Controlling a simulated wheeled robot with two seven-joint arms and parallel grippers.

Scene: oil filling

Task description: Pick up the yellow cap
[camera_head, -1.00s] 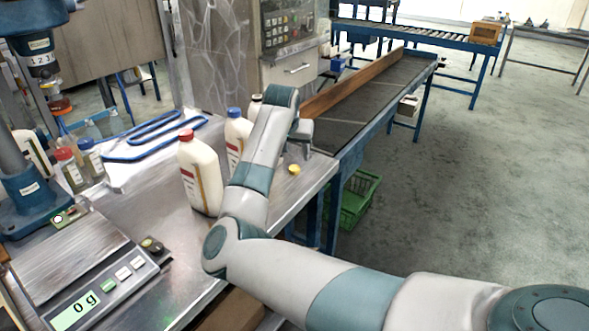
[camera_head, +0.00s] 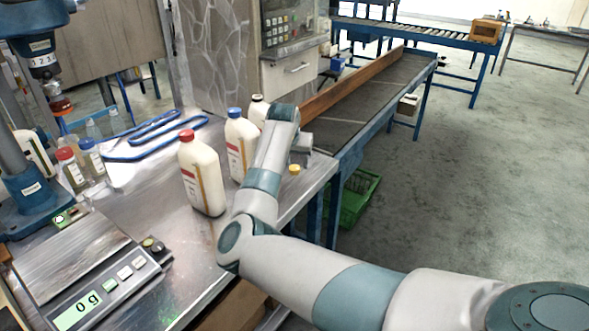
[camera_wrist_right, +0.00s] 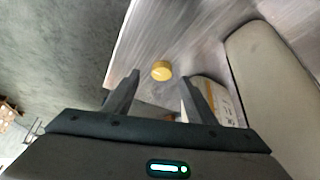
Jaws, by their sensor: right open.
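The yellow cap (camera_head: 294,169) is a small disc lying on the metal table (camera_head: 190,262) near its right edge, just below my right wrist in the head view. In the right wrist view the yellow cap (camera_wrist_right: 161,70) lies ahead of the fingertips, roughly midway between them. My right gripper (camera_wrist_right: 160,82) is open and empty, with a finger on each side and no contact with the cap. In the head view my right gripper (camera_head: 301,143) is partly hidden by my own wrist. My left gripper is not in view.
A red-capped bottle (camera_head: 202,178), a blue-capped bottle (camera_head: 241,148) and a dark-capped bottle (camera_head: 257,110) stand left of my right arm. A scale (camera_head: 80,262) reads 0 g at the left. A conveyor (camera_head: 375,95) runs behind; a green crate (camera_head: 354,198) sits below the table.

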